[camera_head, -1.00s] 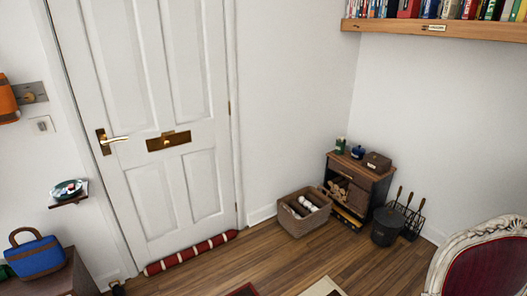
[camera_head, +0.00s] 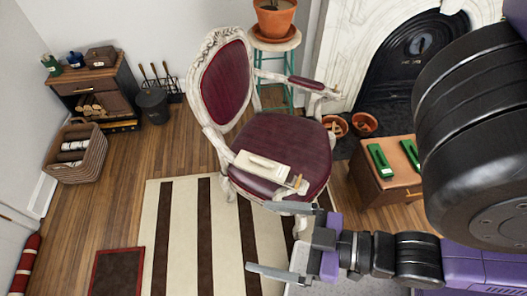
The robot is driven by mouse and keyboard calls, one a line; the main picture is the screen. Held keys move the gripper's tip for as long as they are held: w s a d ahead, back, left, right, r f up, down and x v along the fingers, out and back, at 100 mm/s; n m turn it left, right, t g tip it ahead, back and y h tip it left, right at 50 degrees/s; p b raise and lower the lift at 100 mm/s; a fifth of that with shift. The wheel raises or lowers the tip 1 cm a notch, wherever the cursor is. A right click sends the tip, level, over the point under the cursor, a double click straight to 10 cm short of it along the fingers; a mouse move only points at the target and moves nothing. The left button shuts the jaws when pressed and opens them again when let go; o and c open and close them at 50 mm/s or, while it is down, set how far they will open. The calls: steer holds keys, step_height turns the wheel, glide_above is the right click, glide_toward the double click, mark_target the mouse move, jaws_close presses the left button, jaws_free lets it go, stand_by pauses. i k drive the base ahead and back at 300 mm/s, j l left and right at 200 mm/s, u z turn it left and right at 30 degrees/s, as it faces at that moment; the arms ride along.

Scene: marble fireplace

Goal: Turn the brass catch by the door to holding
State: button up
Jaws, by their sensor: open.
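The brass catch by the door is not in view now. Only a strip of white door or wall (camera_head: 14,232) shows at the left edge, with the red striped draught roll (camera_head: 26,264) at its foot. My gripper (camera_head: 258,237) is at the lower middle, open and empty, its two grey fingers pointing left. It is seen over the striped rug, in front of the chair. A pale block (camera_head: 262,167) with a small brass-coloured part at its right end lies on the red chair seat; I cannot tell what it is.
The chair (camera_head: 285,140) stands mid-room beside the striped rug (camera_head: 160,240). A wicker basket (camera_head: 90,165) and small cabinet (camera_head: 105,92) stand at left. A wooden box (camera_head: 385,185) and the fireplace (camera_head: 345,50) are at right. Floor is clear between basket and rug.

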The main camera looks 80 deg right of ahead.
mark_target(298, 186)
steer(key=z, duration=1.5)
steer(key=k+u, duration=0.3)
steer(key=k, duration=0.6)
steer(key=l+u, duration=0.2)
steer(key=l, duration=0.3)
